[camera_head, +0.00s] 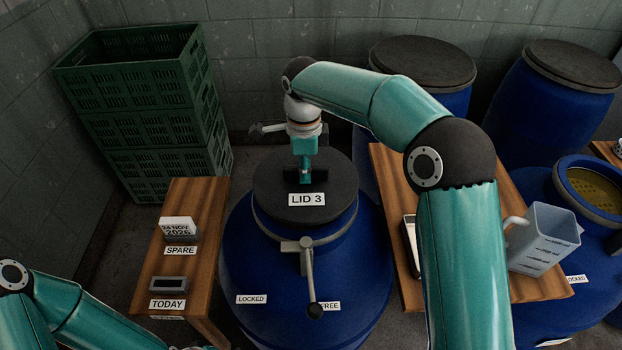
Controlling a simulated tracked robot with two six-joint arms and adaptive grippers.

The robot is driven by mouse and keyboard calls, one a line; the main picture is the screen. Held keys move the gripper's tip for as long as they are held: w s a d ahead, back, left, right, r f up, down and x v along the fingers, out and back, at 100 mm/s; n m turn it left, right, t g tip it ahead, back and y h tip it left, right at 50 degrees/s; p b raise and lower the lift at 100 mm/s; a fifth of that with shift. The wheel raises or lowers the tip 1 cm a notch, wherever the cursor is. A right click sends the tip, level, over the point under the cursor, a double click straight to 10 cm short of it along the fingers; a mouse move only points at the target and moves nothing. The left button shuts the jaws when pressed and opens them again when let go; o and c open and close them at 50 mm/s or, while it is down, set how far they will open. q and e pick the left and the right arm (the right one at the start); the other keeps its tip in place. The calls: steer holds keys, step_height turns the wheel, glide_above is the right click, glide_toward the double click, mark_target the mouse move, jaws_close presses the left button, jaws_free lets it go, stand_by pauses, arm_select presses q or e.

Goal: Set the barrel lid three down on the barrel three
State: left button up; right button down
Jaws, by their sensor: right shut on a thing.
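The barrel lid three (272,195) is a dark round lid marked LID 3. It lies level over the mouth of the blue barrel three (252,275), covering it from this view. I cannot tell whether it is fully seated. My right gripper (305,178) points down over the lid's middle and is shut on its handle. A grey clamp ring with a lever (308,265) runs around the barrel neck. The lever hangs at the front between the LOCKED and FREE labels, nearer FREE. Of my left arm only links show at the lower left; its gripper is out of view.
A wooden bench (200,215) with a date block (178,228) and a small dark box (169,284) stands left. Green crates (150,125) stack behind. A bench with a clear jug (545,240) and an open blue barrel (597,192) are right. Closed barrels stand behind.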

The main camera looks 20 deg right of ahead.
mark_target(305, 185)
step_height(305, 185, down, 4)
steer(key=shift+r, duration=0.15)
steer(key=shift+f+b, duration=0.4)
steer(key=shift+f, duration=0.15)
steer(key=c, duration=1.1)
jaws_free()
steer(key=shift+r, duration=0.1)
